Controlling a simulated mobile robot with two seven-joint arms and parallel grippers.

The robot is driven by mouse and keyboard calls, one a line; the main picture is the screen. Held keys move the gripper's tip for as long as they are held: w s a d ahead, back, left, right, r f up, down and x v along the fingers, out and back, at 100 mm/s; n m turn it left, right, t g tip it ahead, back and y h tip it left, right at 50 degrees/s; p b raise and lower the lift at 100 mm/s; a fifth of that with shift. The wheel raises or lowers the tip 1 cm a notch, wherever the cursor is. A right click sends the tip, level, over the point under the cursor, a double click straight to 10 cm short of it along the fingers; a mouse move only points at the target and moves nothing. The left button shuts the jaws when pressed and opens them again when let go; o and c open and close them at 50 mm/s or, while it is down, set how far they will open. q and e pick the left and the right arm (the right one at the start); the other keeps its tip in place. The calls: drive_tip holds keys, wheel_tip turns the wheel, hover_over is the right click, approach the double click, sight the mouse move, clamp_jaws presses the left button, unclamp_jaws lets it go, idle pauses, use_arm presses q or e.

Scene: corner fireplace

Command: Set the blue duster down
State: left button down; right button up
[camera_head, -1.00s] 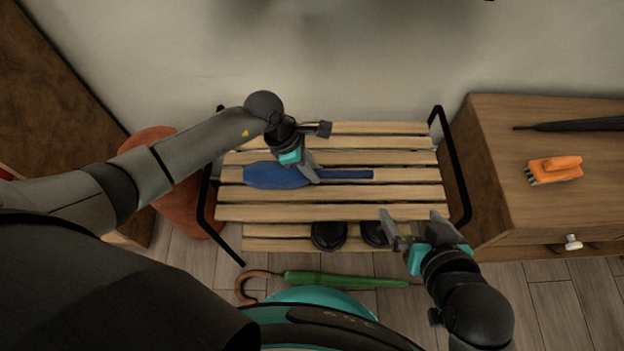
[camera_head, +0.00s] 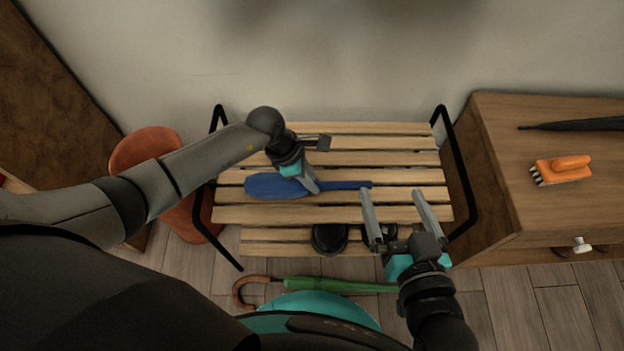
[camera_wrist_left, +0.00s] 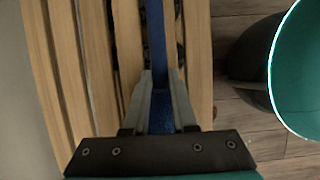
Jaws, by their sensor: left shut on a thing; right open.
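The blue duster (camera_head: 277,186) lies lengthwise along the slatted wooden rack (camera_head: 240,214), its wide head to the left and its thin handle to the right. My left gripper (camera_head: 312,184) is shut on the duster near its middle, at or just above the top slats; I cannot tell whether the duster touches them. In the left wrist view the blue duster (camera_wrist_left: 157,45) runs between the two fingers (camera_wrist_left: 160,95). My right gripper (camera_head: 392,200) is open and empty, over the rack's front right part, close to the handle's end.
Dark shoes (camera_head: 329,238) sit on the lower shelf. A green umbrella (camera_head: 335,285) lies on the floor in front. On the right, a wooden cabinet (camera_head: 500,150) holds an orange brush (camera_head: 562,170) and a black umbrella (camera_head: 580,124). An orange-red chair-like object (camera_head: 150,146) stands left.

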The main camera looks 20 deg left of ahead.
idle(0.3)
use_arm(q)
drive_tip(key=shift+f, duration=0.15)
drive_tip(key=c, duration=0.7)
unclamp_jaws()
